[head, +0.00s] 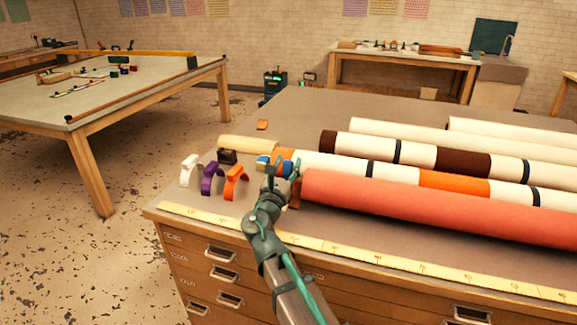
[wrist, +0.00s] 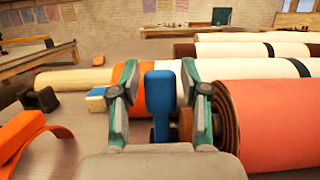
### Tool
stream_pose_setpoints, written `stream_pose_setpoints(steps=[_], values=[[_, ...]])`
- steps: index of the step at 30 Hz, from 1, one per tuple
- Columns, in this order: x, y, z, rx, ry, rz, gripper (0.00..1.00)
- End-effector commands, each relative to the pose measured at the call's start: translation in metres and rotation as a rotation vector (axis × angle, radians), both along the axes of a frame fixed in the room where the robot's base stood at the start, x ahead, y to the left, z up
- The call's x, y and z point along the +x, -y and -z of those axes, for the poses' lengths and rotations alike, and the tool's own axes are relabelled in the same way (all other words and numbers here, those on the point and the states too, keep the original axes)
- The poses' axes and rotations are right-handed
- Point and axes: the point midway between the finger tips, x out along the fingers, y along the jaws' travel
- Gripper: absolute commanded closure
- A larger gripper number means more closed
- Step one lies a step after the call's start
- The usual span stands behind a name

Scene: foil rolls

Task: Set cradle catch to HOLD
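A blue upright lever (wrist: 160,104), which looks like the cradle catch, stands between the fingers of my gripper (wrist: 160,88) in the wrist view. Narrow gaps show between the lever and both fingers, so the gripper is open around it. No HOLD mark can be read, and the lever's lower part is hard to make out. In the head view my gripper (head: 280,168) is at the left end of the salmon roll (head: 430,207), in front of an orange-banded white roll (head: 390,174). The cradle under the rolls is mostly hidden.
White, purple and orange clips (head: 236,182) stand left of my gripper. A black block (head: 227,157) and a blue-and-white block (wrist: 96,98) lie close by. More rolls (head: 430,157) lie behind. A yellow ruler (head: 330,247) runs along the front edge.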

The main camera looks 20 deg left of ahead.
Motion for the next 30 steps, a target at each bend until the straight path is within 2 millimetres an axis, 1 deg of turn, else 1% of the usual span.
stream_pose_setpoints(steps=[10, 14, 17, 27, 30], values=[[-0.001, 0.000, 0.000, 0.000, 0.000, 0.000, 0.42], [-0.007, 0.001, 0.002, 0.000, 0.000, -0.001, 0.42], [-0.019, 0.001, 0.005, 0.000, -0.001, -0.001, 0.42], [-0.081, 0.003, 0.021, -0.001, 0.000, -0.003, 0.42], [-0.096, 0.003, 0.025, -0.001, -0.001, -0.003, 0.42]])
